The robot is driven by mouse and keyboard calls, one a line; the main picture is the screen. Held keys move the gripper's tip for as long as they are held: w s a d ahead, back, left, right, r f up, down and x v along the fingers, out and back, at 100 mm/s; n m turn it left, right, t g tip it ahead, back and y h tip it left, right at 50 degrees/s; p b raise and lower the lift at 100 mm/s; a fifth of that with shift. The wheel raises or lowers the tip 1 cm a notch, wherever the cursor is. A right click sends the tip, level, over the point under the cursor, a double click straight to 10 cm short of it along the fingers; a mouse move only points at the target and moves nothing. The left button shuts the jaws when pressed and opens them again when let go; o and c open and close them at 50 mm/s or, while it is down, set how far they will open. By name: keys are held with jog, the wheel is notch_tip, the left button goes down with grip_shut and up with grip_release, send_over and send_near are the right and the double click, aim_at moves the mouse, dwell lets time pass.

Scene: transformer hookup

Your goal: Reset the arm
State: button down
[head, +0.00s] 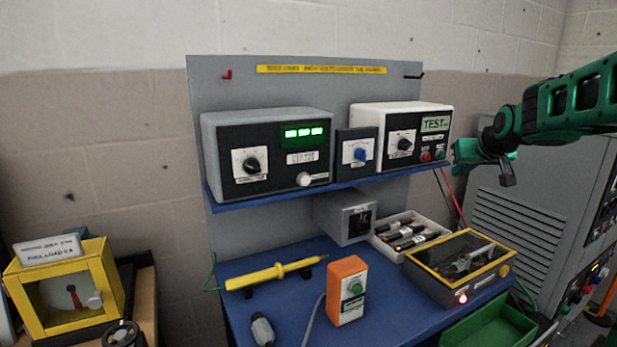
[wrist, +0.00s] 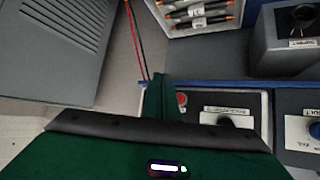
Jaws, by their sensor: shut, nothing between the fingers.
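My green arm reaches in from the right in the head view. My gripper (head: 507,178) is at its end, in the air to the right of the white TEST box (head: 437,124) and in front of the grey louvred cabinet (head: 520,222). It touches nothing that I can see. In the wrist view its green and black body fills the bottom, and a green finger (wrist: 160,96) points up beside the box's red button (wrist: 182,100). The gripper is shut and empty.
The blue shelf (head: 270,197) carries a grey box with a green display (head: 303,133). Below are a yellow probe (head: 275,273), an orange box (head: 347,290), a fuse tray (head: 377,249) and a yellow-framed case (head: 418,262). A yellow meter (head: 112,283) stands left.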

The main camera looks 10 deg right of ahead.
jog(key=s+a+f+m+g, duration=0.1)
jog(key=s+a+f+g, duration=0.2)
jog(key=s, duration=1.1)
jog(key=s+a+f+m+g+y, duration=0.1)
jog(key=s+f+g, duration=0.3)
jog(key=s+f, duration=0.5)
jog(key=s+a+f+m+g+y, duration=0.1)
jog(key=s+f, duration=0.5)
jog(key=s, duration=1.3)
jog(key=a+m+g, duration=0.1)
jog(key=a+g, duration=0.1)
jog(key=a, duration=0.1)
jog(key=shift+a+f, duration=0.25)
jog(key=shift+a, duration=0.1)
jog(key=shift+s, duration=0.1)
jog(key=shift+w+f, duration=0.25)
jog(key=shift+w, duration=0.4)
